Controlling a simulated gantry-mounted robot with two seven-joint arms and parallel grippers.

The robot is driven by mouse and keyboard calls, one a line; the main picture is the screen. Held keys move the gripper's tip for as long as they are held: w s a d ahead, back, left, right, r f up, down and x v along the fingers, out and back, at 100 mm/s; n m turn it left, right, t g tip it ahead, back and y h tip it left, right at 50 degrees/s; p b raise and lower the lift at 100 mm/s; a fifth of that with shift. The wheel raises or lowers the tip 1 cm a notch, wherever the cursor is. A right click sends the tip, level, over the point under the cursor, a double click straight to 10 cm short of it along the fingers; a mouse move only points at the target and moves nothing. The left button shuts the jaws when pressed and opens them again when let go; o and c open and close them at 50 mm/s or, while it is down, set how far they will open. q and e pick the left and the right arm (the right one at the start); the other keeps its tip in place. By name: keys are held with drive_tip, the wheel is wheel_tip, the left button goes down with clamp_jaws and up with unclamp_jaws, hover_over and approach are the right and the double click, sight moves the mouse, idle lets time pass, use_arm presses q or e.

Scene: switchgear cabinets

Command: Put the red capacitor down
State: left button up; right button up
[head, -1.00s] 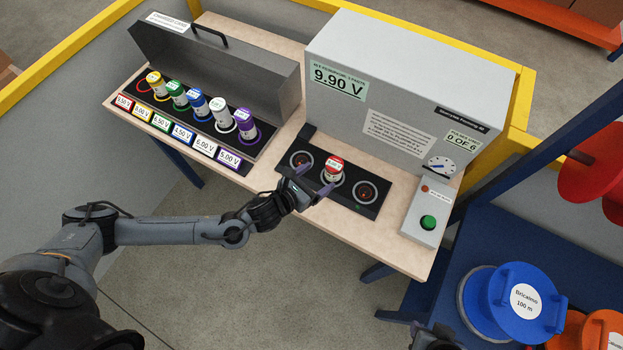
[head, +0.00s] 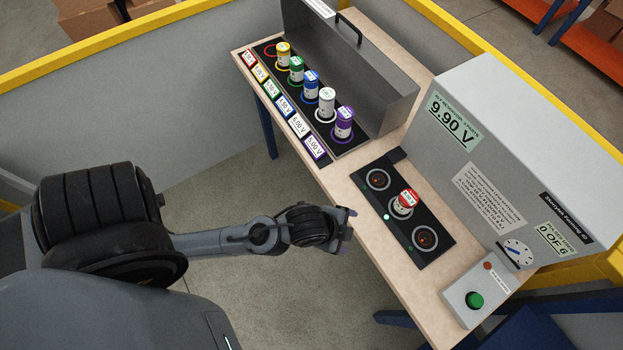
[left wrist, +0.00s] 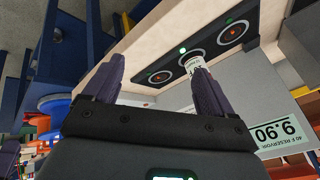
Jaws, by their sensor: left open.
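The red capacitor (head: 407,201), a small cylinder with a red top and pale body, stands upright in the middle socket of the black three-socket panel (head: 437,261). The round sockets on either side of it look empty. My left gripper (head: 347,232) is open and empty, off the bench's front edge and apart from the capacitor. In the left wrist view, the open left gripper (left wrist: 157,75) has the pale capacitor (left wrist: 193,63) beyond its right finger, which partly covers it.
A black rack (head: 336,152) holds yellow, green, blue, white and purple capacitors; its red-ringed place is empty. A grey cabinet (head: 500,130) reading 9.90 V stands behind the panel. A box with a green button (head: 475,300) stands at the bench's right end. Bare wood (head: 345,165) lies between rack and panel.

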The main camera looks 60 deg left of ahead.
use_arm(q)
drive_tip(key=s+a+n+g+y, duration=0.1)
drive_tip(key=s+a+n+g, duration=0.1)
drive_tip(key=s+a+n, duration=0.2)
drive_tip(key=s+n, duration=0.3)
drive_tip(key=n, duration=0.1)
drive_tip(key=shift+a+g, duration=0.35)
drive_tip(key=shift+g, duration=0.05)
drive_tip(key=shift+r, duration=0.1)
wheel_tip(320, 180, up, 15)
drive_tip(key=p, duration=1.5)
